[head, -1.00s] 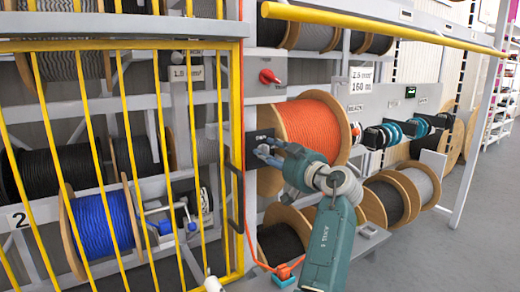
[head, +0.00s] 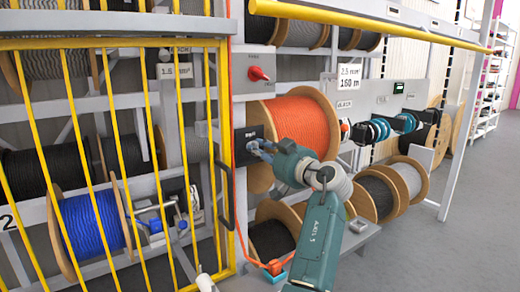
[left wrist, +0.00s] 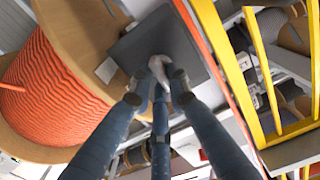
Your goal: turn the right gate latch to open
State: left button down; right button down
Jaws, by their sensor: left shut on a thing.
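The right gate latch is a dark box (head: 243,134) with a small label, fixed on the grey post between the yellow gate and the orange cable reel. My left gripper (head: 256,148) reaches it from the right, and its fingers are shut on the latch's small grey knob (left wrist: 158,66). In the left wrist view the fingertips (left wrist: 158,80) close around the knob in front of the dark plate (left wrist: 190,42). The fingers hide part of the knob, so its exact angle is unclear. The yellow barred gate (head: 222,130) stands at the left.
The orange cable reel (head: 305,125) sits close behind my left gripper. A red rotary switch (head: 258,73) is above the latch, and a black handle (head: 227,195) is on the gate's edge. A yellow rail (head: 360,24) runs overhead. Open floor (head: 460,230) lies to the right.

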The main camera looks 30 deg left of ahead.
pick_arm(q)
jog(key=shift+f+m+p, duration=0.15)
jog(key=shift+m+p, duration=2.2)
jog(key=shift+m, duration=1.95)
jog(key=shift+f+m+p, duration=0.15)
jog(key=shift+m+p, duration=2.2)
jog(key=shift+m, duration=1.95)
jog(key=c, duration=1.7)
grip_release()
jog(key=shift+o, duration=0.2)
jog(key=shift+a+f, duration=0.1)
